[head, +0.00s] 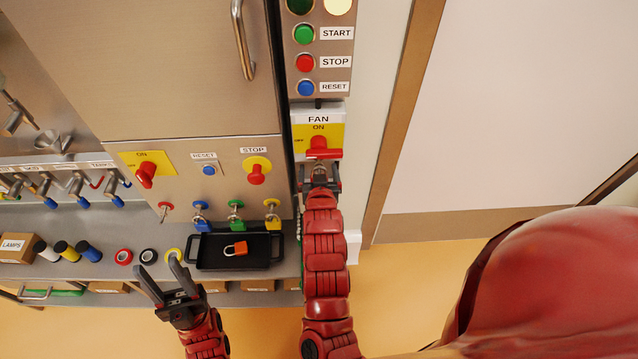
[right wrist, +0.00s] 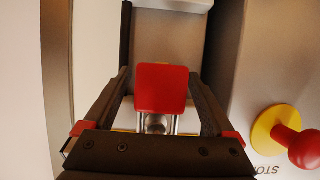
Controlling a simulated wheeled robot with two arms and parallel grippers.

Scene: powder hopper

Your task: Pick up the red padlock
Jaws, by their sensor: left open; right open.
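The red padlock (right wrist: 160,88) shows in the right wrist view as a red block with two metal shackle legs. In the head view it appears as a red bar (head: 324,154) just below the red knob of the FAN switch (head: 318,142). Whether its shackle passes through the switch is hidden. My right gripper (head: 320,170) is open, with its fingers (right wrist: 162,80) on either side of the padlock body; contact is not clear. My left gripper (head: 160,277) is open and empty, in front of the lower shelf, left of the black tray.
An orange padlock (head: 236,248) lies in the black tray (head: 208,262). Several keys or locks hang on the panel above it. A START/STOP/RESET box (head: 320,75) is above the FAN switch. Tape rolls (head: 123,257) lie on the shelf. A red STOP knob (right wrist: 300,148) is beside my right gripper.

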